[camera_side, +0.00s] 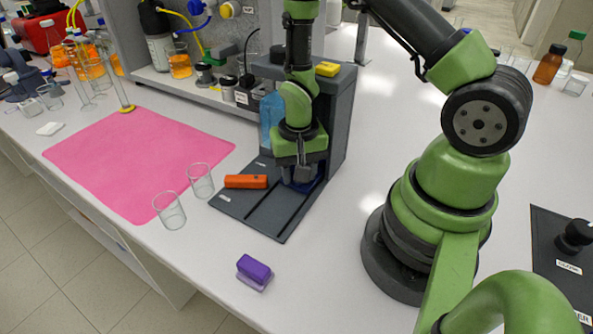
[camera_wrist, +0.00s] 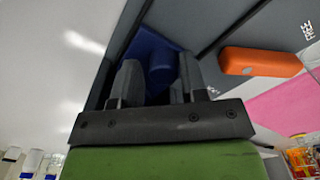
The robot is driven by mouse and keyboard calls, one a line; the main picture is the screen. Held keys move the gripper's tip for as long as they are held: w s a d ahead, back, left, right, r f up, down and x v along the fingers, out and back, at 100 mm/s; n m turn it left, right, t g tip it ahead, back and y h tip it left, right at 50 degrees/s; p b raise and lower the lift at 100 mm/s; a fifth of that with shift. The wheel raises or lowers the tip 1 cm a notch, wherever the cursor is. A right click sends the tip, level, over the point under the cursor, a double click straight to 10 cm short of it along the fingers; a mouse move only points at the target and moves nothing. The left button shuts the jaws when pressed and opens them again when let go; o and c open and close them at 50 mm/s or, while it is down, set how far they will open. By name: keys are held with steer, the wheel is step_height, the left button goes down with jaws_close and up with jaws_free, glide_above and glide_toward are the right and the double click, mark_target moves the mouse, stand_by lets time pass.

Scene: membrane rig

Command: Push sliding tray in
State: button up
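The blue sliding tray (camera_wrist: 150,45) sits in the dark grey rig. A round blue knob (camera_wrist: 163,68) stands up from it in the wrist view. In the side view the tray (camera_side: 303,186) is mostly hidden below my gripper (camera_side: 300,177), at the open front of the rig. My gripper points down. In the wrist view my gripper's (camera_wrist: 158,82) two grey fingers are apart, one on each side of the knob. I cannot tell whether they touch or squeeze it.
An orange block (camera_side: 246,181) lies on the rig's base plate (camera_side: 262,214), left of my gripper. The rig's upright housing (camera_side: 341,115) rises right beside it. Two glass beakers (camera_side: 169,210) stand near the pink mat (camera_side: 125,160). A purple block (camera_side: 254,270) lies in front.

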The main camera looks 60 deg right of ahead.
steer(key=shift+o, duration=0.8)
steer(key=shift+a, duration=0.15)
